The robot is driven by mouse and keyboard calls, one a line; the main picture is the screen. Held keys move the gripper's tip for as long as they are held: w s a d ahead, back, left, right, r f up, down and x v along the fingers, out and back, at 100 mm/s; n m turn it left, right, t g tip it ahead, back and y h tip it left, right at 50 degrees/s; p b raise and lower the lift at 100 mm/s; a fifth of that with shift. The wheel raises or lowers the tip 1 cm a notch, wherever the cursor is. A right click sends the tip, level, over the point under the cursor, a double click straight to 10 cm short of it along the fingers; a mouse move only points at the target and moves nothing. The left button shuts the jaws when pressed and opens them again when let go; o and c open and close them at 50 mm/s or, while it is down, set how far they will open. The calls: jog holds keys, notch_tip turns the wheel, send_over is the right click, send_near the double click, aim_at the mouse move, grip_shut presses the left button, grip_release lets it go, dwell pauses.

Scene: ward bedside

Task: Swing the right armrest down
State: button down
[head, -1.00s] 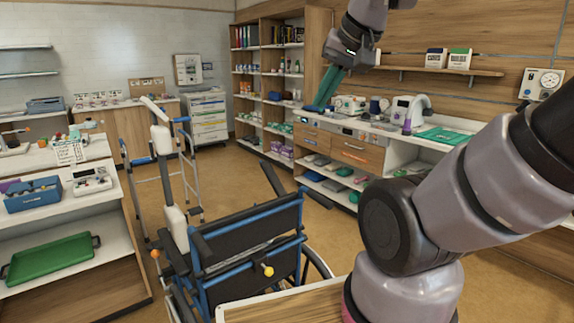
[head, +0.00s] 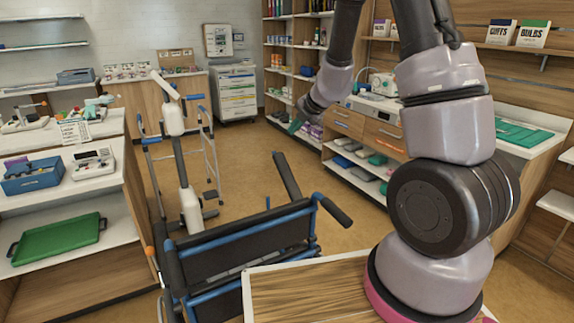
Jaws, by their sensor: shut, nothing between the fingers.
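The wheelchair (head: 262,238) stands with its back towards me at the lower middle, a dark backrest with blue frame tubes. A dark bar (head: 287,175), which looks like the right armrest, sticks up at a slant beyond the right part of the backrest. The right push handle (head: 336,211) points towards me. The bar's lower end and hinge are hidden behind the backrest.
A white hoist-like stand (head: 188,208) is close to the chair's left, with a walker (head: 211,165) behind it. A wooden top (head: 310,285) lies between the chair and my base. A shelf unit (head: 365,165) lies to the right.

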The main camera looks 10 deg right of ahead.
notch_tip(320, 180, down, 6)
jog(key=w+d+m+h, duration=0.1)
jog(key=d+m+h, duration=0.1)
jog(key=m, duration=0.3)
send_near(284, 167)
jog(key=shift+m, duration=0.4)
jog(key=x, duration=0.7)
jog(key=shift+d, duration=0.1)
